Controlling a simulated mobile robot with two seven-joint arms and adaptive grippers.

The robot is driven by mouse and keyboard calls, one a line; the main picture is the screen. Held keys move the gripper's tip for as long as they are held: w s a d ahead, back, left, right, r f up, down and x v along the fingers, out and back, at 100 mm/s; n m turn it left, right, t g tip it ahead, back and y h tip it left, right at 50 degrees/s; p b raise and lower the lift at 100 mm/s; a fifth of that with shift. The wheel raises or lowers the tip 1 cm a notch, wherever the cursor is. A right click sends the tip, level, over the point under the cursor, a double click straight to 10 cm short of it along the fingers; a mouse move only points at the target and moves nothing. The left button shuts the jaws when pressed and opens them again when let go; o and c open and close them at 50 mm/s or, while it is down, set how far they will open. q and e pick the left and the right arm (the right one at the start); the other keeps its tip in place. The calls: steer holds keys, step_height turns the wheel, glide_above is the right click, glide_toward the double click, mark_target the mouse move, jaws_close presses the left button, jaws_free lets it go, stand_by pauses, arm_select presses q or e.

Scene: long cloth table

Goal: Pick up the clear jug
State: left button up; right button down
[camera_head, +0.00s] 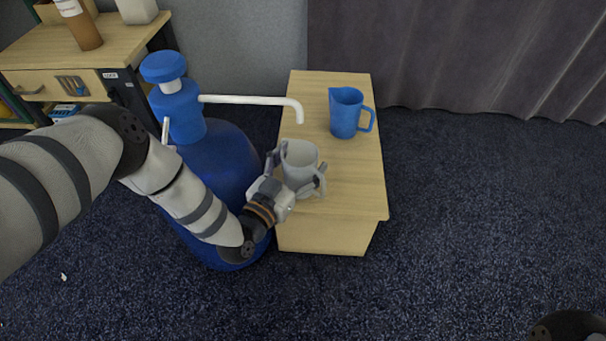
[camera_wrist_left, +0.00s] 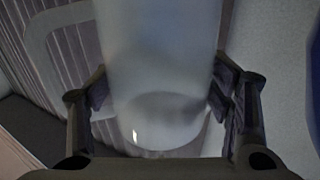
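The clear jug (camera_head: 299,160) looks pale grey and translucent and stands upright at the near left part of the small wooden table (camera_head: 345,195). My left gripper (camera_head: 298,172) has its fingers on both sides of the jug's body. In the left wrist view the jug (camera_wrist_left: 160,60) fills the middle, with the finger pads of the gripper (camera_wrist_left: 162,95) against its two sides and its handle at the upper left. Whether its base touches the tabletop is hard to tell. My right gripper is out of view.
A blue jug (camera_head: 346,113) stands farther back on the same table. A large blue pump bottle (camera_head: 215,160) with a white spout (camera_head: 255,100) stands left of the table, close to my left arm. A wooden cabinet (camera_head: 75,55) is at the upper left. Open carpet lies to the right.

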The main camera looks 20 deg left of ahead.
arm_select(q)
steer(key=c, duration=1)
steer(key=shift+o, duration=0.2)
steer(key=shift+r, duration=0.1)
